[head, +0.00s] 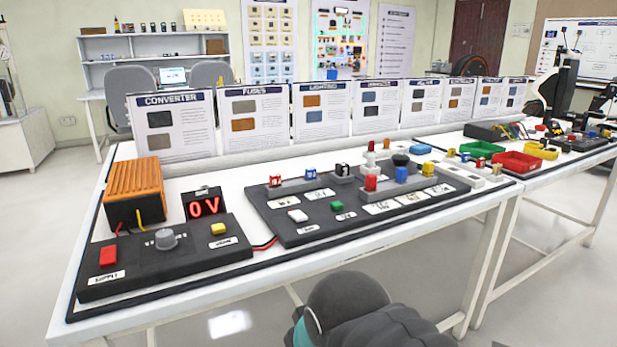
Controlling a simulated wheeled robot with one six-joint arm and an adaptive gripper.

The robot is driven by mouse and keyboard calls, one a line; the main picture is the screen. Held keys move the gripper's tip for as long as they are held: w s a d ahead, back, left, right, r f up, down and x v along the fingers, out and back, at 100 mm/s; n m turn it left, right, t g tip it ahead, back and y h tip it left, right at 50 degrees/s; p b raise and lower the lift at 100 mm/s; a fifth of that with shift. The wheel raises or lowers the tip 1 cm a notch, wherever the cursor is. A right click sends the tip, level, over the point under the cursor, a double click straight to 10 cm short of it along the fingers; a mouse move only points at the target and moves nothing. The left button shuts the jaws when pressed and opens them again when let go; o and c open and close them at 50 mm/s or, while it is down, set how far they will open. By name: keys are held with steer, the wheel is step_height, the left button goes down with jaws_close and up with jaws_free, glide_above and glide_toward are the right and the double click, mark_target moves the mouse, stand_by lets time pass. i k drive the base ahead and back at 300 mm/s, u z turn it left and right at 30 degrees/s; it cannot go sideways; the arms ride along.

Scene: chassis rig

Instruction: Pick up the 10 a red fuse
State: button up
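A small red block with pale marks (275,181) stands at the left end of the dark panel's back row on the white table; it may be the 10 A red fuse, but its rating is too small to read. Another red piece (371,183) stands upright near the panel's middle, and I cannot tell what it is. Part of my own dark arm shows at the bottom centre, in front of the table. My gripper is not in view.
The dark panel (290,232) also carries blue, black, white and green parts. A supply box (165,262) with an orange finned block (133,190) stands left. Information cards (256,120) line the back. Red (517,161) and green bins stand right. Floor in front is clear.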

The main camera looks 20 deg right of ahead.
mark_target(275, 180)
steer(key=z, duration=2.05)
steer(key=k, duration=0.45)
steer(key=u, duration=1)
